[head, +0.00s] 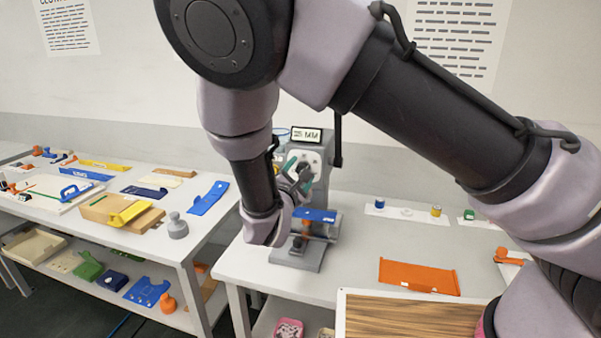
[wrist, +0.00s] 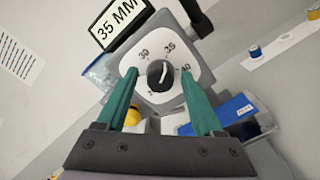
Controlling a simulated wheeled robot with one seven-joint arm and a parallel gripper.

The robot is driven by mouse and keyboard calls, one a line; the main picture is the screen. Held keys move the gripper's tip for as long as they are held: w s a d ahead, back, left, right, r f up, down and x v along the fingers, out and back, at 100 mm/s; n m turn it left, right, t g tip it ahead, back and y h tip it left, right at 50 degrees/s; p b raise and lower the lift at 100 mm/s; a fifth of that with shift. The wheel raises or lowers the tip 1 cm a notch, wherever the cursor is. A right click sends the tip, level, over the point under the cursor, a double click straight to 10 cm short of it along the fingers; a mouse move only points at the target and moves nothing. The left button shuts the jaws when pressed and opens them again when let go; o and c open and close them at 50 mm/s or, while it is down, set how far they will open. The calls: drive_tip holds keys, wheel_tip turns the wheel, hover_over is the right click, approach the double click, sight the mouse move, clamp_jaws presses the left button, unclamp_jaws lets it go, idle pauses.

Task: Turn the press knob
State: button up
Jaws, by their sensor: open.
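The press (head: 325,180) is a grey machine on the right-hand table, partly hidden behind my arm in the head view. In the wrist view its black round knob (wrist: 161,75) sits on a white dial plate (wrist: 185,55). The dial shows 30, 35 and 40, and a pale mark on the knob points up, a little left of 35. A sign (wrist: 118,24) above reads 35 MM. My gripper (wrist: 163,92) has two green fingers, open, one on each side below the knob. In the wrist view they look apart from the knob; the exact gap is unclear.
A blue piece (head: 315,215) lies at the press's lower part, below the dial. An orange tray (head: 418,277) and a wood-topped board (head: 410,318) are to the right. The left table (head: 60,213) holds several coloured fixtures. A black lever (head: 338,140) is at the press's right side.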

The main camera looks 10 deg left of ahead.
drive_tip(key=shift+w, duration=0.1)
clamp_jaws()
drive_tip(key=shift+n, duration=0.4)
drive_tip(key=n, duration=1.1)
idle(0.5)
unclamp_jaws()
